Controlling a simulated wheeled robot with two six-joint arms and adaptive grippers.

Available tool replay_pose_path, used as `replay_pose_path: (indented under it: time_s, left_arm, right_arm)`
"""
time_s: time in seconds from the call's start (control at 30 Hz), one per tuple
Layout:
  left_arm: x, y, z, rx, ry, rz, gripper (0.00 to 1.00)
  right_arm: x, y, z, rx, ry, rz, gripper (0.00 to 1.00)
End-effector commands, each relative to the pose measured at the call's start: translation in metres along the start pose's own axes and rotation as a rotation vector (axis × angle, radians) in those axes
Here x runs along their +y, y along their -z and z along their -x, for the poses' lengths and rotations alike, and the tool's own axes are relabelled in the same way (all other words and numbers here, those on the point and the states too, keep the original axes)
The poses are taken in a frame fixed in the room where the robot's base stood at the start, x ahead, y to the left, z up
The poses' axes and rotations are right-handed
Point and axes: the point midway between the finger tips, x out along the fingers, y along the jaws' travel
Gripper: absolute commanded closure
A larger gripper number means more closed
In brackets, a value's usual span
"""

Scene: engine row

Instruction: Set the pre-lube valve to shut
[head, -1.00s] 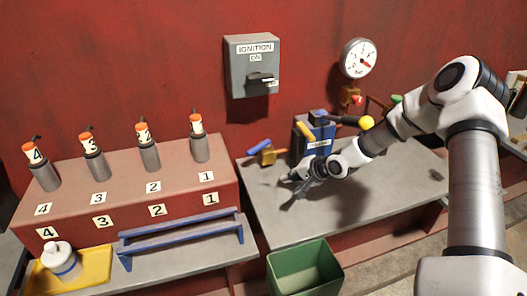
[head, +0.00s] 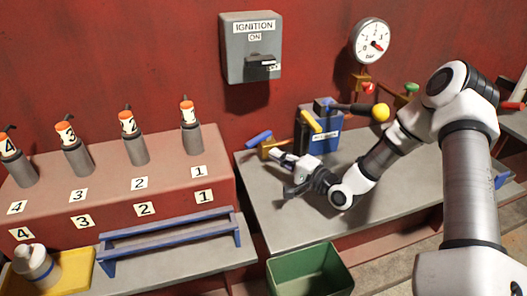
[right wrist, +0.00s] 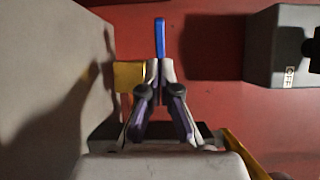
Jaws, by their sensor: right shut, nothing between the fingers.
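A small brass valve (head: 270,148) with a blue lever (head: 258,138) sits on the grey bench near the red wall. I take it to be the pre-lube valve; no label on it is readable. My right gripper (head: 277,156) is shut and empty, its fingertips close in front of the brass body. In the right wrist view the shut fingertips (right wrist: 160,68) overlap the right side of the brass block (right wrist: 130,75), and the blue lever (right wrist: 160,37) stands straight beyond them. I cannot tell whether they touch. My left gripper is out of view.
A blue labelled box (head: 328,140) with a yellow lever (head: 311,121) and a black bar with a yellow knob (head: 380,112) stands right of the valve. A green bin (head: 310,272) is in front. The ignition box (head: 250,48) and gauge (head: 371,42) are on the wall.

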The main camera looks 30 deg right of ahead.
Motion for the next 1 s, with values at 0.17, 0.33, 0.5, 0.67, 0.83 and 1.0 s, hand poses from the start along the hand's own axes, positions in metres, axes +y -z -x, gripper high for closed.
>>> replay_pose_path:
  time_s: [0.17, 0.33, 0.5, 0.67, 0.83, 1.0]
  left_arm:
    - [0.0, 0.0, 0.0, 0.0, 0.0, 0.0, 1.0]
    - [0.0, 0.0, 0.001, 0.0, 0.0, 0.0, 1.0]
    - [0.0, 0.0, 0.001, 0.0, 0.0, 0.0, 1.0]
    - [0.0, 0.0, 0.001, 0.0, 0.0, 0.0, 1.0]
    - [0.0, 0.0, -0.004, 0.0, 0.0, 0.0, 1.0]
    - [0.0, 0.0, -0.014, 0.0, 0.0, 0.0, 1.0]
  right_arm:
    - [0.0, -0.001, -0.036, -0.003, -0.001, 0.005, 1.0]
    - [0.0, 0.0, -0.054, -0.001, -0.001, 0.001, 1.0]
    - [-0.001, 0.0, -0.057, 0.001, 0.0, 0.0, 1.0]
    - [-0.001, 0.0, -0.056, 0.001, 0.0, 0.0, 1.0]
    - [0.001, -0.003, -0.06, 0.006, 0.0, 0.001, 1.0]
    - [0.002, -0.013, -0.069, 0.025, 0.0, 0.002, 1.0]
